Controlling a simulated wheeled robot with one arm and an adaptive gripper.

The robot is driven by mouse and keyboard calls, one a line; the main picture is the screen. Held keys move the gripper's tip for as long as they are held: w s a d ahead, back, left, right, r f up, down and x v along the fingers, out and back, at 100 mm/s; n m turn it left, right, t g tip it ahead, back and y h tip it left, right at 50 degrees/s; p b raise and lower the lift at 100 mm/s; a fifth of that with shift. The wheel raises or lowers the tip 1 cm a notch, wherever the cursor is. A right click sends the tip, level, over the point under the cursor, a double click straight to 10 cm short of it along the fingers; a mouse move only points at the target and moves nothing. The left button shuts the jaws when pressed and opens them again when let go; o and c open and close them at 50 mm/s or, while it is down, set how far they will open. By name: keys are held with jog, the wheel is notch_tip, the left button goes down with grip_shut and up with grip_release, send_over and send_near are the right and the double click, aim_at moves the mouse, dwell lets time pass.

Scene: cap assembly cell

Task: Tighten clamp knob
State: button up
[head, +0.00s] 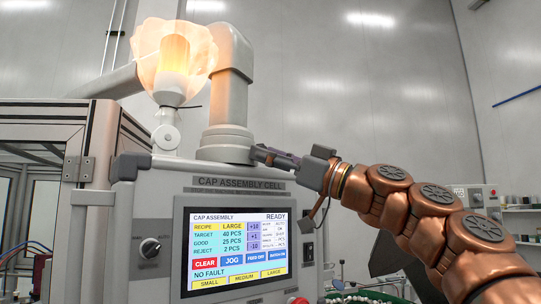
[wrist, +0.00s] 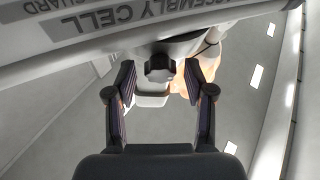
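A dark, lobed clamp knob (wrist: 160,68) shows in the wrist view at the base of the grey fitting on top of the machine. My gripper (wrist: 159,80) is open, with one finger on each side of the knob. Gaps show between the knob and both fingers, so they look apart from it. In the head view my gripper (head: 262,155) reaches from the right to the foot of the grey column (head: 226,135). The knob cannot be made out there; the gripper or column seems to hide it.
The machine's control panel (head: 237,247) reads READY and NO FAULT, just below my gripper. A rotary switch (head: 150,247) is left of the screen. A glowing, petal-shaped lamp (head: 172,60) stands left of the column. A framed enclosure (head: 50,150) fills the left side.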

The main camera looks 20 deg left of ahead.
grip_shut()
jog(key=shift+s+m+t+b, duration=0.1)
jog(key=shift+m+t+b, duration=0.3)
jog(key=shift+m+t, duration=0.95)
jog(key=shift+s+m+t+b, duration=0.1)
jog(key=shift+m+t+b, duration=0.4)
jog(key=shift+m, duration=1.65)
jog(key=shift+o, duration=1.1)
grip_release()
